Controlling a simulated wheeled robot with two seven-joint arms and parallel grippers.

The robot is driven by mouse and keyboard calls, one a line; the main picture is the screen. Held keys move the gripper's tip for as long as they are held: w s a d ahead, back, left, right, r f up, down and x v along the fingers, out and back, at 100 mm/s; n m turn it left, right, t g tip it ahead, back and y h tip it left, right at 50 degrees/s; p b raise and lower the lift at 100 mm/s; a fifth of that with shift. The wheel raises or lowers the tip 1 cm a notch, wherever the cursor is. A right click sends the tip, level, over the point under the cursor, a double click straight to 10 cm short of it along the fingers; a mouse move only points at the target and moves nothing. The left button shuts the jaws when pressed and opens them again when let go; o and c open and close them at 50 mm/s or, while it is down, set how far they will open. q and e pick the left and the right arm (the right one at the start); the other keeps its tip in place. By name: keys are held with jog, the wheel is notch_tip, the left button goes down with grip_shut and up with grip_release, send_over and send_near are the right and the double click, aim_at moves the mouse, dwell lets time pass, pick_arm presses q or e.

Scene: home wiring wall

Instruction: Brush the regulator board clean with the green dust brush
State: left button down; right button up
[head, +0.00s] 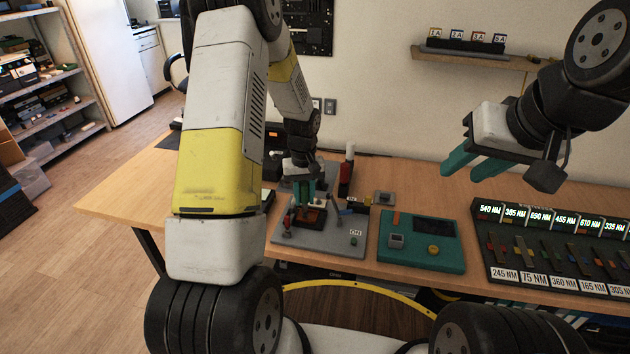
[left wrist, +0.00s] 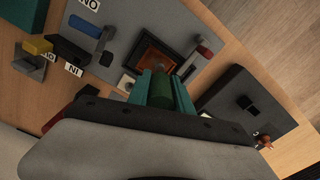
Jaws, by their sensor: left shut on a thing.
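My left gripper (head: 305,190) is shut on the green dust brush (left wrist: 162,90), whose green body shows between the teal fingers in the left wrist view. The brush's bristles are hidden. The brush is over or at the near edge of a dark-framed orange-brown board (head: 312,217), probably the regulator board, on a grey panel (head: 335,239). The board also shows in the left wrist view (left wrist: 151,60). I cannot tell whether the brush touches it. My right gripper (head: 460,170) is open and empty, above the back of the table on the right.
A lever with a red handle (left wrist: 204,51) and a blue lever (left wrist: 86,27) stand on the panel close to the board. A teal box (head: 421,242) and a rack of labelled slots (head: 560,250) stand to the right on the wooden table. The table's left end (head: 130,195) is clear.

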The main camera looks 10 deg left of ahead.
pick_arm(q)
jog(key=shift+d, duration=0.15)
jog(key=shift+s+d+f, duration=0.1)
jog(key=shift+d, duration=0.7)
jog(key=shift+a, duration=0.2)
jog(key=shift+a, duration=0.75)
jog(key=shift+d, duration=0.15)
jog(key=shift+d, duration=0.8)
